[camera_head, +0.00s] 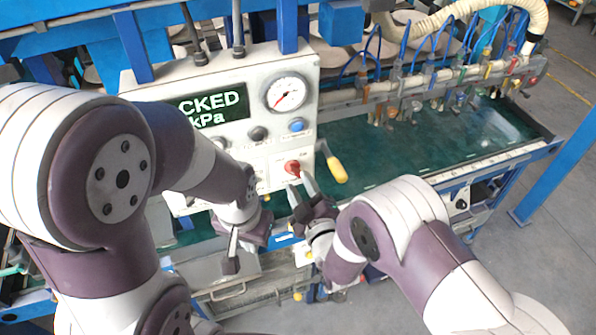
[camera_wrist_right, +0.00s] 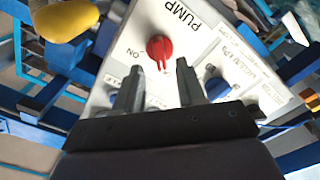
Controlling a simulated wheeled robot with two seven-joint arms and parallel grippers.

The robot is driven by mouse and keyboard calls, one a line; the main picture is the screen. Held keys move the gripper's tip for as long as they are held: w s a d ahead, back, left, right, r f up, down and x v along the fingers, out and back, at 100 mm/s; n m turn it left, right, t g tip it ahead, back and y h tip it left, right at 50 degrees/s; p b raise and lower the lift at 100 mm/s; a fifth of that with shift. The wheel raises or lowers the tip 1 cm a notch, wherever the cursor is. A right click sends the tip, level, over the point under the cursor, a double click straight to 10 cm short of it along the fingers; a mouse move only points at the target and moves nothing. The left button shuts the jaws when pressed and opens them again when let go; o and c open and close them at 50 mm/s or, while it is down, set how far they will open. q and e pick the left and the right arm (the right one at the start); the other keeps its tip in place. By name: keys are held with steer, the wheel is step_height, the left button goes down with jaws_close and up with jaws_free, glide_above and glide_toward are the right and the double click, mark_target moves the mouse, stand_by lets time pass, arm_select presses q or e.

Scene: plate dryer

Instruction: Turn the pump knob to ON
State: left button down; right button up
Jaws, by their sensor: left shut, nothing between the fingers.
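The red pump knob (camera_head: 292,168) sits on the white control panel (camera_head: 240,80), and it also shows in the right wrist view (camera_wrist_right: 159,47) under the word PUMP. An ON label (camera_wrist_right: 132,55) is printed to its left in that view. My right gripper (camera_head: 299,186) is open in front of the knob; in the right wrist view its two fingers (camera_wrist_right: 160,82) are apart, with the knob just beyond the gap between their tips. Nothing is between the fingers. The knob's exact pointing is hard to tell. My left gripper (camera_head: 231,257) is shut and empty, low in front of the panel.
A yellow handle (camera_head: 337,170) sticks out right of the knob and shows at upper left in the right wrist view (camera_wrist_right: 66,20). A pressure gauge (camera_head: 287,93), a blue button (camera_head: 296,125) and a display (camera_head: 212,107) are above. A green tray surface (camera_head: 400,150) lies to the right.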

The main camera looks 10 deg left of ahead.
mark_target(294, 174)
steer(key=shift+x, duration=1.5)
steer(key=shift+f, duration=0.1)
steer(key=shift+s, duration=0.1)
jaws_close()
